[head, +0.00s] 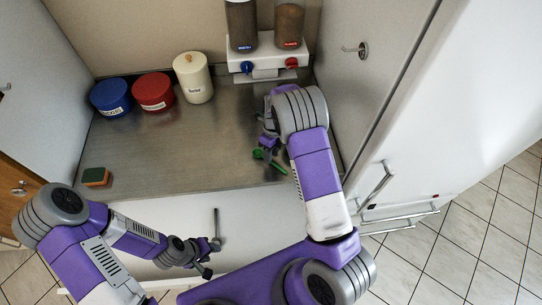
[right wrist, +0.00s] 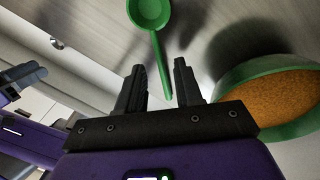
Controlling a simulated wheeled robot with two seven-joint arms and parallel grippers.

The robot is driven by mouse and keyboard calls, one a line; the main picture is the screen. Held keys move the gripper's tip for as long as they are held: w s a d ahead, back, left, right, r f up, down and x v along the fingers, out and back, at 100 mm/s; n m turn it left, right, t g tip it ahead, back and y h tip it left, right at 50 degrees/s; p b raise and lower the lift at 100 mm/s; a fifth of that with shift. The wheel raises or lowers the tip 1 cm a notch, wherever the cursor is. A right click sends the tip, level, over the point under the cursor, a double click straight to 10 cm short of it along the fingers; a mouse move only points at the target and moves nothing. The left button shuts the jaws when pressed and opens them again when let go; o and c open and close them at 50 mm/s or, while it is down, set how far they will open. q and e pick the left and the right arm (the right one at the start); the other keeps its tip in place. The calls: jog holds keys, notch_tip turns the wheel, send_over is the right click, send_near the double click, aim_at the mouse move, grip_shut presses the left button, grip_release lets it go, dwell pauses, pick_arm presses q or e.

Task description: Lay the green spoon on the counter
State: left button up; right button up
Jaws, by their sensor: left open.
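The green spoon (head: 259,154) shows near the counter's front right, beside my right arm. In the right wrist view the spoon (right wrist: 150,14) has its round bowl at the top. Its handle runs down toward the gap between the fingers of my right gripper (right wrist: 160,82). Those fingers stand apart, with space beside the handle. I cannot tell whether the spoon rests fully on the steel counter (head: 150,160). In the head view my right gripper (head: 267,141) is partly hidden by its arm. My left gripper (head: 211,258) is open and empty in front of the white cabinet front.
A green bowl of orange grains (right wrist: 270,98) stands close right of my right gripper in its wrist view. Blue (head: 111,97), red (head: 153,92) and cream (head: 194,80) canisters stand at the back left, the dispenser (head: 268,58) behind. A sponge (head: 96,177) lies front left. The counter's middle is clear.

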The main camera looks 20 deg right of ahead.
jog(key=v, duration=1)
jog(key=shift+r, duration=0.15)
